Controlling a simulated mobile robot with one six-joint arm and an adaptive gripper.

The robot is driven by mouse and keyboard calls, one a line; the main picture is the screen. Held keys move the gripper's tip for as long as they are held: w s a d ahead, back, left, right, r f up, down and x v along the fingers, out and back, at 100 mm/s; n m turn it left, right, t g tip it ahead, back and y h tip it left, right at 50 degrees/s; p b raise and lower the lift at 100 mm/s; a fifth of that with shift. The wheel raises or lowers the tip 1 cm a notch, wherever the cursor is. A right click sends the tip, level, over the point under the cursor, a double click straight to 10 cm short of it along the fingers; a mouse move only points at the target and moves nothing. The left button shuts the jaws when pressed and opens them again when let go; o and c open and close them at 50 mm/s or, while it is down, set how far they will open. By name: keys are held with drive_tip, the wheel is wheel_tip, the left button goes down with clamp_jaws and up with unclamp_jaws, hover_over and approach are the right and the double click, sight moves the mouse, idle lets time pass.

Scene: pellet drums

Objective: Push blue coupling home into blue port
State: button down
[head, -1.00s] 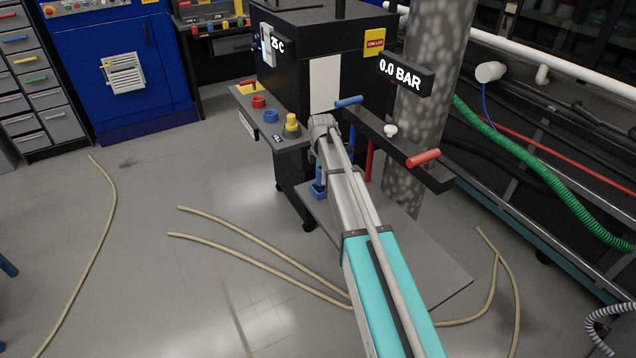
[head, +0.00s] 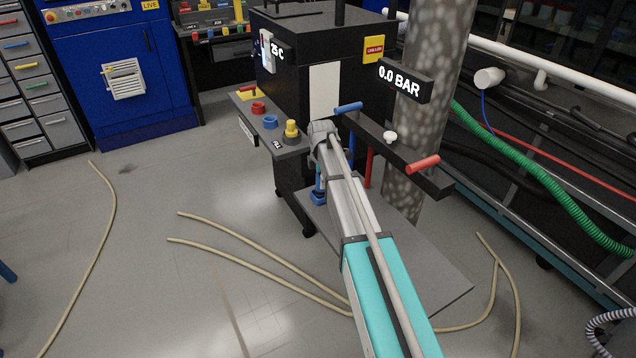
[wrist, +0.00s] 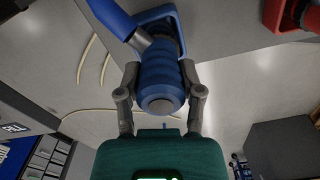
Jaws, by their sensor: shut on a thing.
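A ribbed blue coupling (wrist: 160,75) with a grey round end sits between the fingers of my gripper (wrist: 160,88) in the wrist view. The fingers are shut on its two sides. Its far end meets or overlaps a blue collar-like port (wrist: 165,20) with a dark inside; I cannot tell how deep it sits. A blue hose or pipe with a metal fitting runs off to the upper left. In the head view a blue fitting (head: 318,197) shows low beside the stand, partly behind my arm, which hides my gripper.
A red port (wrist: 290,14) is at the upper right of the wrist view. A black bar with a blue handle (head: 348,107) and a red handle (head: 423,163) stands near my arm. The gauge (head: 405,82) reads 0.0 BAR. Loose beige hoses (head: 250,262) lie on the floor.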

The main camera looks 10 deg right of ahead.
drive_tip(key=shift+r+p, duration=1.1)
drive_tip(key=shift+r, duration=0.1)
drive_tip(key=s+r+p, duration=1)
drive_tip(key=s, duration=0.4)
drive_tip(key=shift+d+r, duration=0.2)
drive_tip(key=shift+d, duration=0.2)
drive_tip(key=shift+s, duration=0.1)
